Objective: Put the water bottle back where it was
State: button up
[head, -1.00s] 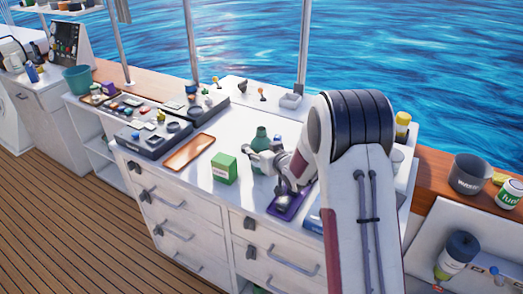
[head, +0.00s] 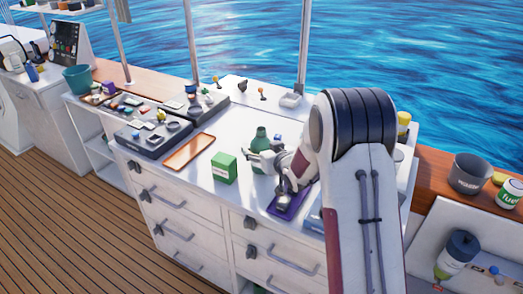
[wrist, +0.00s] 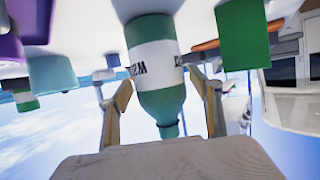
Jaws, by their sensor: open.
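The water bottle (head: 261,137) is green with a white band. It stands upright on the white counter (head: 207,200), just right of a green box (head: 223,168). In the wrist view, which looks upside down, the bottle (wrist: 152,60) has its neck towards the bottom and part of a printed word on its label. My gripper (head: 262,160) is at the bottle in the head view. In the wrist view the fingers of my gripper (wrist: 160,88) are spread, one on each side of the bottle, with gaps visible. The bottle's lower part is partly hidden by my gripper in the head view.
A purple tray (head: 287,205) lies under my wrist at the front. An orange tray (head: 188,152) and dark organizer trays (head: 153,137) lie to the left. Free counter shows in front of the green box and behind the bottle.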

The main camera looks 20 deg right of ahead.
jog(key=v, duration=1.1)
jog(key=shift+s, duration=0.2)
jog(key=shift+r, duration=0.1)
dwell(0.3)
jog(key=shift+d+r, duration=0.1)
jog(key=s+r+m+g+h, duration=0.1)
jog(key=s+r+g+h, duration=0.1)
jog(key=s+r, duration=0.4)
jog(key=s+r+g+h, duration=0.1)
jog(key=s+r, duration=0.2)
jog(key=s, duration=0.6)
jog(key=s+a+g, duration=0.2)
jog(key=s+a, duration=0.1)
jog(key=s, duration=0.9)
jog(key=s+a+r+g+y, duration=0.1)
jog(key=s+a+g, duration=0.1)
jog(key=s, duration=0.9)
jog(key=shift+s+a+g, duration=0.4)
jog(key=shift+a, duration=0.3)
